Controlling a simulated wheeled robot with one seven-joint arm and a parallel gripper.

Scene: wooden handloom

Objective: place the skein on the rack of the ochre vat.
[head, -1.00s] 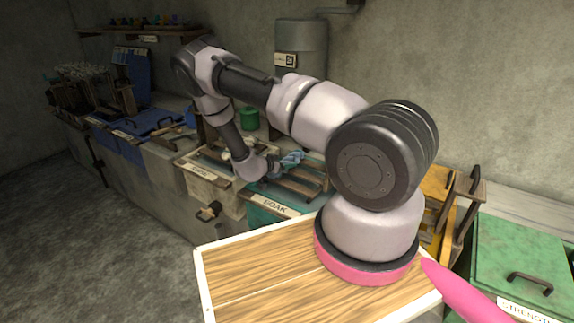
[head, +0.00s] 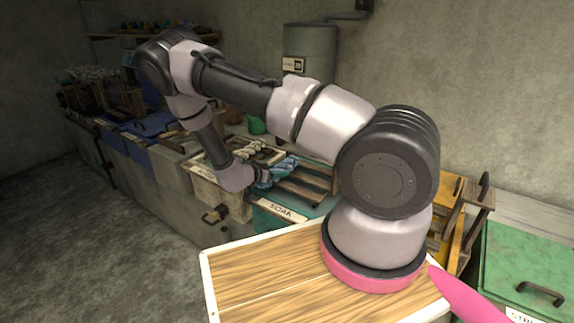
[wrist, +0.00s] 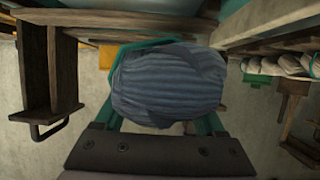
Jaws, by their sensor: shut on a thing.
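The skein (wrist: 168,82) is a blue-grey bundle and fills the middle of the wrist view. My gripper (wrist: 160,115) is shut on it, with a teal finger on each side. In the head view the skein (head: 278,172) shows light blue at the end of my arm, above the teal soak vat (head: 268,222) and its slats. The ochre vat (head: 446,192) is the yellow box behind my arm's base at right, partly hidden. Its rack seems to be the brown wooden frame (head: 482,198) there. The skein is well apart from it.
A crate (head: 215,185) of pale skeins (head: 262,152) stands left of the soak vat. A green lidded vat (head: 525,262) with a black handle is at far right. A blue vat (head: 150,125) is further left. A grey tank (head: 310,52) hangs on the back wall.

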